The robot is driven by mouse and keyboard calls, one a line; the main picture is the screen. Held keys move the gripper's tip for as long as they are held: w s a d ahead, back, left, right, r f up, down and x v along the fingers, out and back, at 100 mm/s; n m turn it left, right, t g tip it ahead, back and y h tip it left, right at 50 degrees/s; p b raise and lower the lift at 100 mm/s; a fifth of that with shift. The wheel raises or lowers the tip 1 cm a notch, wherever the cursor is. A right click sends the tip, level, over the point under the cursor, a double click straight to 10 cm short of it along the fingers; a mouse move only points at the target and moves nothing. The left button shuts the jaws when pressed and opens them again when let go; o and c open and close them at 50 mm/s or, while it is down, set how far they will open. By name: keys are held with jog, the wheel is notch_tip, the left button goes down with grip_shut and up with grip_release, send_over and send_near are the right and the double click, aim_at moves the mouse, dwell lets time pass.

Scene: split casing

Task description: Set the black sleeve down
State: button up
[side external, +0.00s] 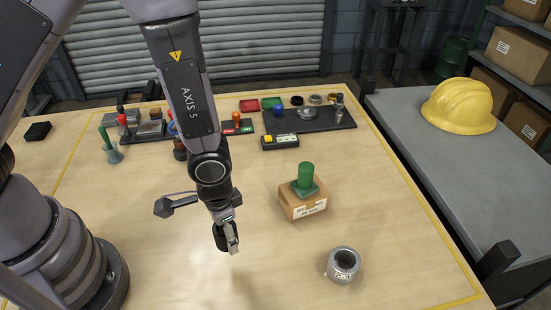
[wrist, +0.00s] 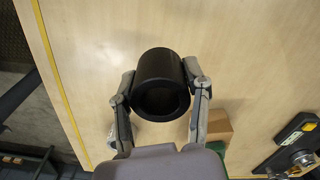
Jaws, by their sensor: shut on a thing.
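My gripper (wrist: 160,100) is shut on the black sleeve (wrist: 159,65) in the wrist view. The sleeve is a short, wide black tube, and its open end faces the wrist camera. One finger presses on each side of it. In the side view my gripper (side external: 232,246) points down over the bare wooden table, with part of the black sleeve (side external: 220,237) showing beside the fingers. The sleeve seems to be above the table, but the exact gap is hard to tell.
A cardboard box (side external: 302,204) with a green part (side external: 305,178) on top stands to the right. A grey metal ring (side external: 343,265) sits at the front right. Trays of parts and a button box (side external: 280,142) stand behind.

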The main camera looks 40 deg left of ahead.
aim_at(234, 270)
jog(key=f, duration=0.5)
jog(key=d+f, duration=0.1)
jog(key=f, duration=0.2)
jog(key=shift+s+f, duration=0.15)
jog(key=shift+s, duration=0.25)
jog(key=shift+f, duration=0.1)
jog(key=o, duration=1.2)
